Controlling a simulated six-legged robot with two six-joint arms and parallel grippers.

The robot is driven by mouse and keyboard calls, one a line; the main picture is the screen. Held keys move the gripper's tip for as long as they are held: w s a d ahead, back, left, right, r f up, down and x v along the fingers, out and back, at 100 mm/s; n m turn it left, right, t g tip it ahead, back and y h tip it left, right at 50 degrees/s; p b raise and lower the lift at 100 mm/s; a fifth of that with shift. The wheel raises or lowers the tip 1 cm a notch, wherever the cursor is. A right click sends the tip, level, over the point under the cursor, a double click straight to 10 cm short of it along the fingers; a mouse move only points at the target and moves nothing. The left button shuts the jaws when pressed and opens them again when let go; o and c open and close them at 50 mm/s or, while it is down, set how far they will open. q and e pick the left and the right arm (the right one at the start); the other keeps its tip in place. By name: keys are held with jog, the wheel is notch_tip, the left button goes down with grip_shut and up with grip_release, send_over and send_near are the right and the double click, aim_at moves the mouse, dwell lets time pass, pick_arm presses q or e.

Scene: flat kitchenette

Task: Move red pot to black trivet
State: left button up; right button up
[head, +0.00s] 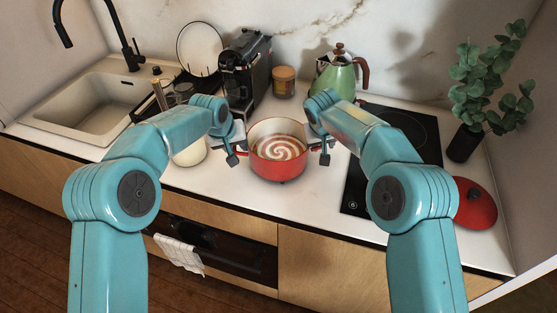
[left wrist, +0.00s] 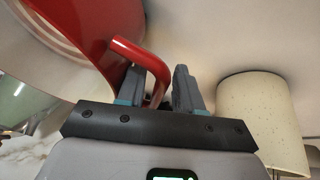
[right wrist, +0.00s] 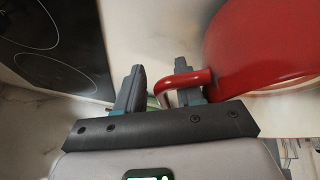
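The red pot (head: 278,166) stands upright on the white counter between my two grippers, with a red and white swirl inside. My left gripper (head: 236,153) is at its left handle. In the left wrist view the red handle (left wrist: 155,68) runs between the fingers (left wrist: 157,88), which stand apart with a gap. My right gripper (head: 323,152) is at the opposite handle. In the right wrist view that handle (right wrist: 185,83) reaches between the parted fingers (right wrist: 156,85). I cannot pick out a black trivet in any view; my arms hide parts of the counter.
A black cooktop (head: 352,196) lies to the right, partly behind my right arm. A green kettle (head: 338,78), a jar (head: 284,82) and a coffee machine (head: 246,68) stand behind the pot. A cream cup (head: 190,154) is left of it. A red lid (head: 476,205) lies far right.

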pick_arm(q)
jog(key=shift+d+r, duration=0.15)
pick_arm(e)
jog(key=shift+a+r, duration=0.1)
jog(key=shift+a, duration=0.1)
pick_arm(q)
jog(key=shift+r, duration=0.15)
jog(key=v, duration=0.7)
jog(key=shift+s+a+r, duration=0.2)
jog(key=shift+a, duration=0.05)
pick_arm(e)
jog(key=v, duration=1.2)
jog(key=shift+s, duration=0.15)
jog(key=shift+d, duration=0.1)
pick_arm(q)
jog(key=shift+s, duration=0.1)
pick_arm(e)
jog(key=shift+s, duration=0.1)
